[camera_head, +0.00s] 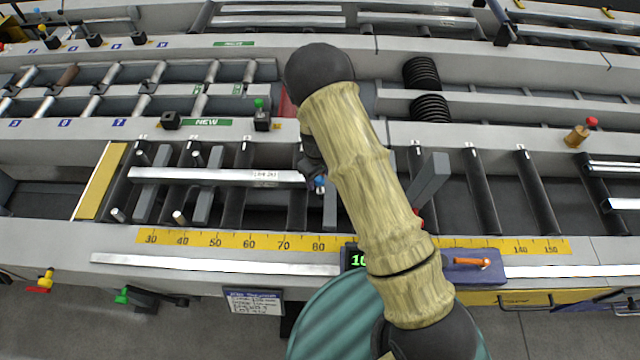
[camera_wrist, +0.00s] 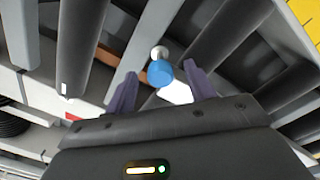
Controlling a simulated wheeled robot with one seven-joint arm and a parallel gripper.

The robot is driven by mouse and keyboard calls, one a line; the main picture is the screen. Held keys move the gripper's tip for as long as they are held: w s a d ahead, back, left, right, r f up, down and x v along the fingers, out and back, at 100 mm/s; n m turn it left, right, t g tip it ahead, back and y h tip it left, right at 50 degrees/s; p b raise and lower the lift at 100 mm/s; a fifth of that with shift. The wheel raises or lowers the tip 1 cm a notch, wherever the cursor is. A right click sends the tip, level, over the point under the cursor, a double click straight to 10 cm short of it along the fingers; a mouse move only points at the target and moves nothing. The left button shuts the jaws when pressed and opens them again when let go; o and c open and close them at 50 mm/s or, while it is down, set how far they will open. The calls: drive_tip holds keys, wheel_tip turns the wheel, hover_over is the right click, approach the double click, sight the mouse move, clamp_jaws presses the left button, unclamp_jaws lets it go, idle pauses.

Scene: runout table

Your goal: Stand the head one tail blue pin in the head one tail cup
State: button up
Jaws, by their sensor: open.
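A blue pin (camera_head: 319,185) shows beside my forearm, near the right end of a long pale bar. In the wrist view the blue pin (camera_wrist: 160,74) has a pale metal part behind its blue head. My gripper (camera_wrist: 160,72) is open, with one dark finger on each side of the blue head; I see no contact. In the head view my gripper (camera_head: 311,168) is mostly hidden by the arm. Small black cups stand on the rails: one (camera_head: 170,120) looks empty, another (camera_head: 262,122) holds a green-topped pin. I cannot tell which is the head one tail cup.
The pale bar (camera_head: 215,176) lies across dark rollers (camera_head: 480,190). A grey upright paddle (camera_head: 430,178) stands right of my arm. A yellow ruler (camera_head: 200,238) runs along the front. More black cups (camera_head: 94,40) sit at the back left. A brass red-topped pin (camera_head: 577,137) is at right.

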drive_tip(key=shift+f+p, duration=0.45)
drive_tip(key=shift+f, duration=1.2)
clamp_jaws()
drive_tip(key=shift+r, duration=0.15)
wheel_tip(320, 180, up, 8)
drive_tip(key=p, duration=0.5)
drive_tip(key=s+f+b, duration=0.1)
drive_tip(key=s, duration=1.7)
drive_tip(key=shift+a, duration=0.3)
drive_tip(key=shift+w+f, duration=0.1)
drive_tip(key=shift+f, duration=0.05)
